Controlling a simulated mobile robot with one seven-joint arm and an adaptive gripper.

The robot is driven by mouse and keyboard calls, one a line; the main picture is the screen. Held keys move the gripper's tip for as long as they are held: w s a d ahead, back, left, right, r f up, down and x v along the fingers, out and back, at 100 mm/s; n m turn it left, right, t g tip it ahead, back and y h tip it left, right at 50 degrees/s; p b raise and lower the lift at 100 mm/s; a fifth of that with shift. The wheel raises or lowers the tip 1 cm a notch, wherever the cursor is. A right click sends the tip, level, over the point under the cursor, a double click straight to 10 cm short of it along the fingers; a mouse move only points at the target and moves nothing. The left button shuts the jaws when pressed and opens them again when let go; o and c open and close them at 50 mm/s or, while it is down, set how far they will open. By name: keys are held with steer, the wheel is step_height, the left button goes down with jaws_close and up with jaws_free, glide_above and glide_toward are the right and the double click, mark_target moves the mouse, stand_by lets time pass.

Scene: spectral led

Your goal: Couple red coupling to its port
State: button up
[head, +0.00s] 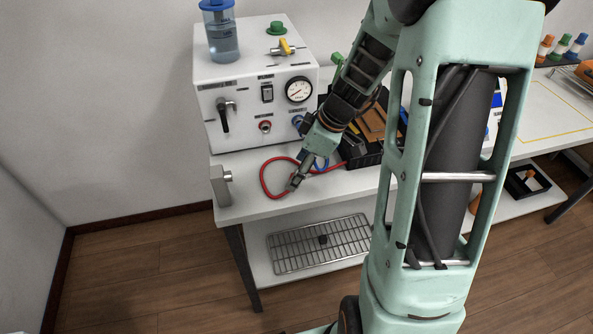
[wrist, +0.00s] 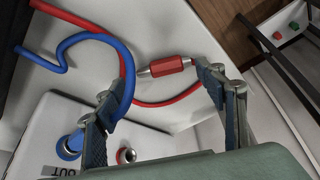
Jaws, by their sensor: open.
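The red coupling (wrist: 167,66), a red sleeve with a metal nose, lies in the wrist view near the right fingertip. Its nose points left. Its red hose (wrist: 150,104) curves below it and passes behind the right finger; it loops on the bench in the head view (head: 264,183). The red-ringed port (wrist: 126,155) is low in the wrist view; in the head view, it is on the white machine's front (head: 265,126). My gripper (wrist: 154,84) is open, just above the bench in the head view (head: 294,183). Whether a finger touches the coupling is unclear.
A blue hose (wrist: 86,38) passes close by the left finger, near a blue port (wrist: 70,146). The white machine (head: 250,75) stands behind my gripper. A grey block (head: 221,185) stands at the bench's left edge. A black tray (head: 362,150) sits to the right.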

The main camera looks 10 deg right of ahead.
steer(key=v, duration=1)
steer(key=shift+r, duration=0.25)
